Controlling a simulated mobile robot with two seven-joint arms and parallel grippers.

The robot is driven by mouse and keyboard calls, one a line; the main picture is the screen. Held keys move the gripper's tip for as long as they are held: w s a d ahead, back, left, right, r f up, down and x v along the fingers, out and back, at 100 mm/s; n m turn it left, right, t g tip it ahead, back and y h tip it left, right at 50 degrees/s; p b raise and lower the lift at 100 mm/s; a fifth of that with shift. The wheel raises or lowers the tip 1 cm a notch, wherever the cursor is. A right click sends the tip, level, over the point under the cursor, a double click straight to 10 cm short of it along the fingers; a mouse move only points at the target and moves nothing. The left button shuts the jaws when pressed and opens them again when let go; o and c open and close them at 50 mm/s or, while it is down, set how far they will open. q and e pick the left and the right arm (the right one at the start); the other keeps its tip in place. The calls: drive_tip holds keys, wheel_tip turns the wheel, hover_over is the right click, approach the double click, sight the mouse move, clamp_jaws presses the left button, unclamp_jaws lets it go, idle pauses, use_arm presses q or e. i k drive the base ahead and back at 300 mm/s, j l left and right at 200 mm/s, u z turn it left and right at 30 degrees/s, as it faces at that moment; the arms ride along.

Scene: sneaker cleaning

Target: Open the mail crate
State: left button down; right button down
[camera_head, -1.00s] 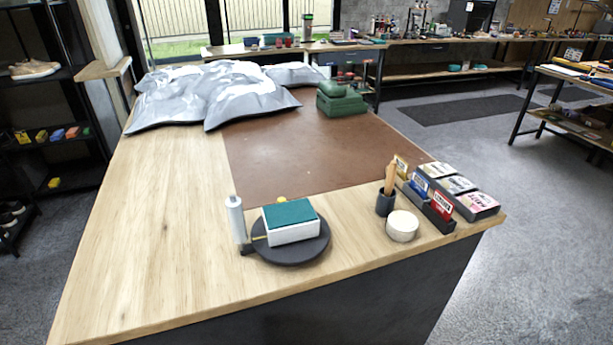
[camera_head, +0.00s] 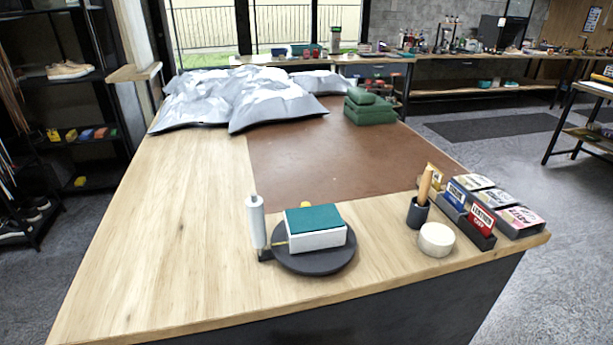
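I see nothing that I can clearly identify as a mail crate in the head view. Grey-white plastic mail bags (camera_head: 235,97) lie in a pile at the far left of the wooden table (camera_head: 170,230). Neither of my grippers is in view.
On the table stand a black round stand (camera_head: 315,262) with a white and teal box (camera_head: 316,234), a white bottle (camera_head: 256,222), a brush cup (camera_head: 417,213), a round tin (camera_head: 436,239) and card boxes (camera_head: 487,203). Green folded cloths (camera_head: 370,107) lie farther back. Grey floor is free at right.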

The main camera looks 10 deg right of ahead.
sight(359, 70)
drive_tip(key=z, duration=0.35)
drive_tip(key=i+l+z, duration=0.2)
drive_tip(key=l, duration=0.15)
drive_tip(key=l+z, duration=0.15)
drive_tip(key=l, duration=0.2)
drive_tip(key=i+l+z, duration=0.2)
drive_tip(key=l, duration=0.15)
drive_tip(key=l+z, duration=0.2)
drive_tip(key=i+l+z, duration=0.6)
drive_tip(key=l+z, duration=0.2)
drive_tip(key=i+l+z, duration=0.2)
drive_tip(key=i, duration=0.35)
drive_tip(key=i+l+z, duration=0.2)
drive_tip(key=i, duration=0.3)
drive_tip(key=i+j+u, duration=0.1)
drive_tip(key=i+u, duration=1.85)
drive_tip(key=k, duration=0.1)
